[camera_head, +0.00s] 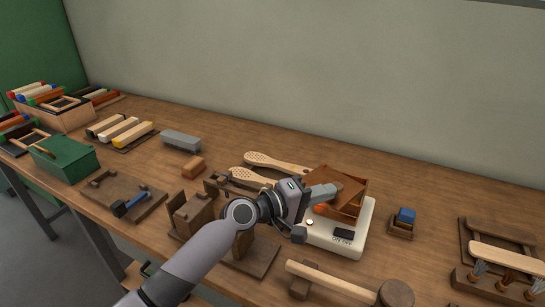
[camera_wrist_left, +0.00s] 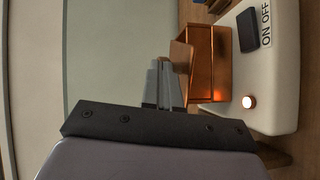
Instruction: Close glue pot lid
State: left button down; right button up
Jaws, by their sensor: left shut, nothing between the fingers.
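The glue pot (camera_head: 352,211) is a copper-brown box on a white heater base (camera_head: 349,243) marked ON OFF. Its brown lid (camera_head: 340,179) stands tilted up from the pot, and the pot is open below it. In the left wrist view the copper pot (camera_wrist_left: 203,62) lies right of the fingers, with the lid (camera_wrist_left: 182,58) angled out from it. My left gripper (camera_head: 328,191) is shut and empty at the lid. Its fingertips (camera_wrist_left: 162,75) are close against the lid; I cannot tell whether they touch. My right gripper is not in view.
Wooden paddles (camera_head: 272,161) lie behind my left arm.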

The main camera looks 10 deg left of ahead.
aim_at(345, 204)
pick_arm(q)
jog(key=d, duration=0.3)
jog(key=shift+w, duration=0.25)
jog(key=shift+w+d, duration=0.2)
jog(key=shift+d, duration=0.3)
jog(key=shift+w+d, duration=0.2)
jog(key=shift+d, duration=0.3)
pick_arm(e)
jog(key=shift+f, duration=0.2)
pick_arm(q)
jog(key=shift+d+r, duration=0.1)
jog(key=shift+s, duration=0.1)
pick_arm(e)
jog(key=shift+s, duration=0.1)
